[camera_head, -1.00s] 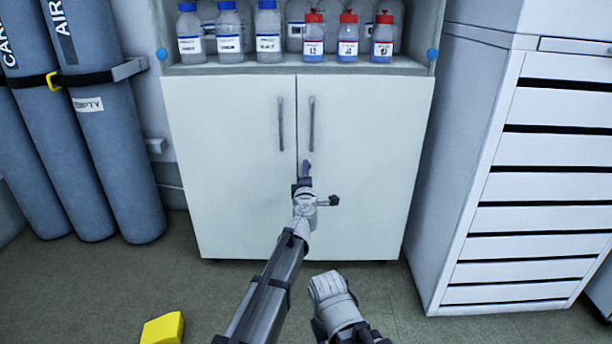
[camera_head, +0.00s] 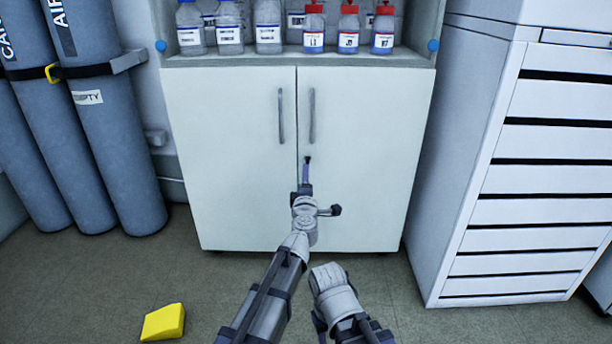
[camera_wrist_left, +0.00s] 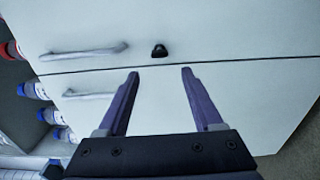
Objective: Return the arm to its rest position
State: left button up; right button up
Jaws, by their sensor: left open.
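My left gripper (camera_head: 305,180) is in front of the closed white cabinet doors (camera_head: 230,160), below the two vertical door handles. The left wrist view shows its two purple fingers (camera_wrist_left: 160,74) spread apart with nothing between them. A black lock knob (camera_wrist_left: 159,50) on one door lies just beyond the fingertips, and the gap between the doors runs across behind them. My right arm (camera_head: 335,290) shows only in part at the bottom of the head view, and its gripper cannot be made out.
Bottles with blue caps (camera_head: 229,25) and red caps (camera_head: 348,28) stand on the shelf above the doors. Grey gas cylinders (camera_head: 115,150) stand at left, a white drawer unit (camera_head: 530,190) at right. A yellow block (camera_head: 163,322) lies on the open floor.

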pick_arm(q)
jog(key=s+d+f+m+g+h, duration=0.2)
jog(key=s+f+m+g+h, duration=0.5)
jog(key=s+f+m, duration=0.6)
jog(key=s+a+f+m+g+y, duration=0.3)
jog(key=s+a+f+g+y, duration=0.15)
jog(key=s+a, duration=0.45)
jog(key=s+a+f+m+g+y, duration=0.25)
jog(key=s+a+f+g, duration=0.3)
jog(key=s+a, duration=0.35)
jog(key=s+d+r+m+p, duration=0.15)
jog(key=d+r+p, duration=0.25)
jog(key=r+p, duration=0.4)
jog(key=s+d+r+m+g+y+p, duration=0.1)
jog(key=s+d+r+p, duration=0.15)
jog(key=r+p, duration=0.6)
jog(key=s+d+r+m+p, duration=0.1)
jog(key=s+d+r+p, duration=0.1)
jog(key=d+r+p, duration=0.5)
notch_tip(320, 180, up, 38)
jog(key=a+p, duration=0.2)
jog(key=p, duration=3.4)
jog(key=shift+w+a+f+p, duration=0.15)
jog(key=shift+a+p, duration=0.05)
jog(key=shift+p, duration=0.1)
